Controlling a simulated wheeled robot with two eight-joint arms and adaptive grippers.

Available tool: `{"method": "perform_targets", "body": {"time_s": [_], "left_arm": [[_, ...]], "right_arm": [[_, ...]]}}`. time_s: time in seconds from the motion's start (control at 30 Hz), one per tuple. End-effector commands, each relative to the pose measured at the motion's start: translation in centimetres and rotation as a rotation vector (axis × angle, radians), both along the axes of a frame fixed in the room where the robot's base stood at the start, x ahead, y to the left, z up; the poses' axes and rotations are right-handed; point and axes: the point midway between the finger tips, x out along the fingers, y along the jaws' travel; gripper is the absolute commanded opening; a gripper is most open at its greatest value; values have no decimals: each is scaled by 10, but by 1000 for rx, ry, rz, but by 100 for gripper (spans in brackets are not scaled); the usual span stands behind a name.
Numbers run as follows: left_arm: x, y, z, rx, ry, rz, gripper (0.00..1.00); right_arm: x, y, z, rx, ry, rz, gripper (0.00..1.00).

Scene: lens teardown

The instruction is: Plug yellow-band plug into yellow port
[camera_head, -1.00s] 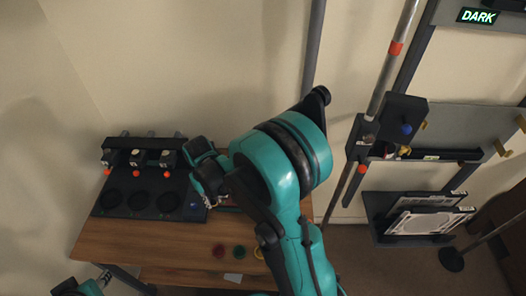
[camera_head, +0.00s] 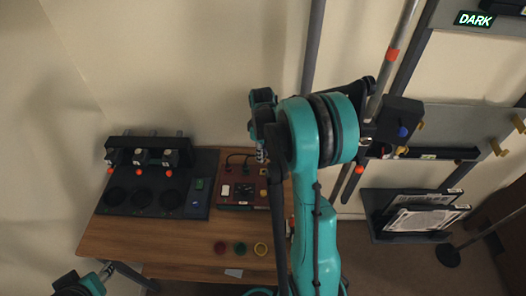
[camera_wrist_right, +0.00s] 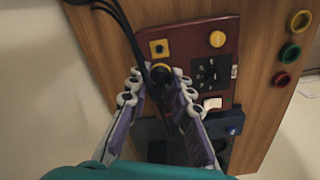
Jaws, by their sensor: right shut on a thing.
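The yellow-band plug (camera_wrist_right: 161,71) shows in the right wrist view as a dark plug with a yellow ring. My right gripper (camera_wrist_right: 160,88) is shut on it, with dark cables running up past the fingers. The yellow port (camera_wrist_right: 158,47), a yellow square with a dark hole, lies on the dark red panel just beyond the plug. The plug looks apart from the port, but the gap's depth is unclear. In the head view my right gripper (camera_head: 261,148) is above the red panel (camera_head: 236,203); the plug is hard to make out there. Only part of my left arm shows, at the lower left.
Red, green and yellow rings (camera_head: 261,249) lie near the table's front.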

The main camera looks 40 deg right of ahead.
Motion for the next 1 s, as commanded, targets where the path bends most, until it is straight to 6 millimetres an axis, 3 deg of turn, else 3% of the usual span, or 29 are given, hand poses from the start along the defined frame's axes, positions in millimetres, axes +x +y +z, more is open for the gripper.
{"method": "perform_targets", "body": {"time_s": [0.57,1.0], "left_arm": [[0,0,-3,0,0,0,43],[0,0,-30,0,0,0,43]], "right_arm": [[-1,-3,-4,0,0,9,1],[-1,-3,-40,0,0,8,1]]}}
